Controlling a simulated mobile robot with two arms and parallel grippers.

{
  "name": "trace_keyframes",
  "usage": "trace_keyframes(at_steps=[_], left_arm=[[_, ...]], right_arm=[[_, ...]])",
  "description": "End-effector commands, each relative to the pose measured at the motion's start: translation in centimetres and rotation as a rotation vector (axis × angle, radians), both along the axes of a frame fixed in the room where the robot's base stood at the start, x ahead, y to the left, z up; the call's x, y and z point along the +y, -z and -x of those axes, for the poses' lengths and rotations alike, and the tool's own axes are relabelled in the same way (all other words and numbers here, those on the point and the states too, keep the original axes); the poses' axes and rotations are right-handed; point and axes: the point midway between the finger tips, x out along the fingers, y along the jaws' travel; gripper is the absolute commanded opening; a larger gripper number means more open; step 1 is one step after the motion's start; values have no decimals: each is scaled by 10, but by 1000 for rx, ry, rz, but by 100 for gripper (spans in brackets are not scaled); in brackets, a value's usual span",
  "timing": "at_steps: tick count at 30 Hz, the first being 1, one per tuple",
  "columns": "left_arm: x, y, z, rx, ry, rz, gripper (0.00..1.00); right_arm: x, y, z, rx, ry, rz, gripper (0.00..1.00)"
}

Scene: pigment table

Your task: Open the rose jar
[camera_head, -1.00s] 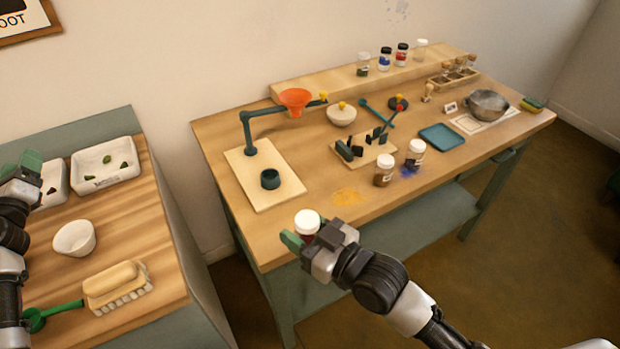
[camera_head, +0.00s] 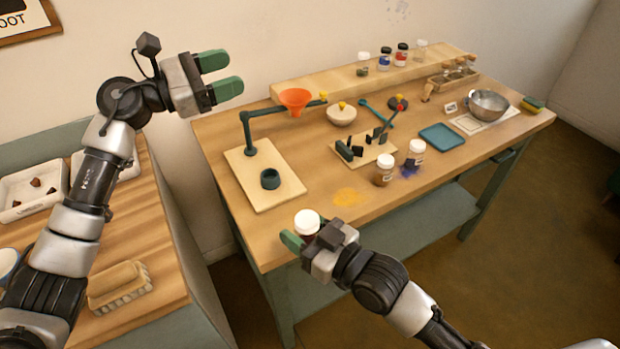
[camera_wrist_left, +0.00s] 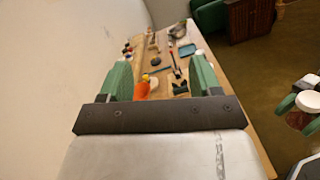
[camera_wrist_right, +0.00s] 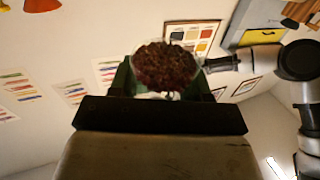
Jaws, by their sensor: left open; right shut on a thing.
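The rose jar (camera_head: 306,224), with a white lid and dark red contents, is at the table's front left corner. My right gripper (camera_head: 308,242) is shut around its body, and the lid is on. In the right wrist view the jar's dark red contents (camera_wrist_right: 165,66) show between the fingers. In the left wrist view the white lid (camera_wrist_left: 310,103) shows at the right edge. My left gripper (camera_head: 222,78) is open and empty, raised in front of the wall, up and left of the jar. Whether the jar touches the table is hard to tell.
On the wooden table (camera_head: 240,225) stand an orange funnel (camera_head: 295,98) on a stand, a small dark cup (camera_head: 270,179), two white-lidded jars (camera_head: 384,170) and a blue tray (camera_head: 441,137). Several bottles stand on the rear shelf. A brush (camera_head: 118,284) lies on the left bench.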

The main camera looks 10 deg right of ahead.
Motion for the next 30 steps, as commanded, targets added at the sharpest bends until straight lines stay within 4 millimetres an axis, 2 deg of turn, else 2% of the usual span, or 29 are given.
trace_keyframes(at_steps=[1,6,10,12,16,21,25,30], left_arm=[[-23,-6,13,-34,67,-58,63],[-89,-7,65,-148,302,-308,63],[-130,6,114,-257,499,-569,63],[-145,20,141,-324,612,-753,63],[-148,48,176,-423,776,-1093,63],[-131,72,193,-490,895,-1443,63],[-120,79,195,-507,930,-1594,63],[-114,91,196,-508,946,-1650,63]], right_arm=[[0,0,0,-1,0,-1,0],[0,0,0,-1,0,-1,0],[0,0,0,-1,0,-1,0],[0,0,0,-1,0,-1,0],[0,0,0,-1,0,-1,0],[0,0,0,-1,0,-1,0],[0,0,0,-1,0,-1,0],[0,0,0,-1,0,-1,0]])
